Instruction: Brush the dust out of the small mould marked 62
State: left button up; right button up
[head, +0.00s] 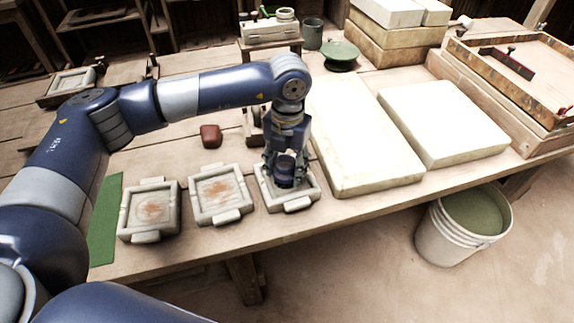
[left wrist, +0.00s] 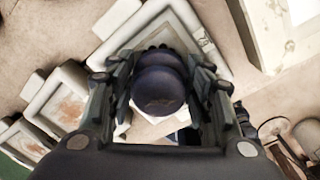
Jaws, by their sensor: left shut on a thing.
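Three small pale square moulds with side lugs stand in a row near the table's front edge. The left mould (head: 126,222) and middle mould (head: 200,210) have reddish dust on their floors. The right mould (head: 314,192) is under my left gripper (head: 287,172), which hides most of its inside. In the left wrist view my left gripper is shut on a dark, round-knobbed thing (left wrist: 158,88), apparently the brush handle. Its bristles are hidden, so I cannot tell whether they touch the mould. My right gripper is not in view.
A dark red block (head: 211,136) lies behind the middle mould. Large pale slabs (head: 362,140) lie right of the right mould. A green mat (head: 104,222) is at the left. A bucket of green material (head: 448,235) stands on the floor at the right.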

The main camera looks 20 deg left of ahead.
aim_at(285, 160)
pick_arm(q)
jog(key=shift+r, duration=0.3)
notch_tip(285, 160, up, 3)
jog(key=shift+f+p, duration=0.15)
jog(key=shift+p, duration=0.8)
jog(key=shift+r+p, duration=1.25)
jog(key=shift+r, duration=1.05)
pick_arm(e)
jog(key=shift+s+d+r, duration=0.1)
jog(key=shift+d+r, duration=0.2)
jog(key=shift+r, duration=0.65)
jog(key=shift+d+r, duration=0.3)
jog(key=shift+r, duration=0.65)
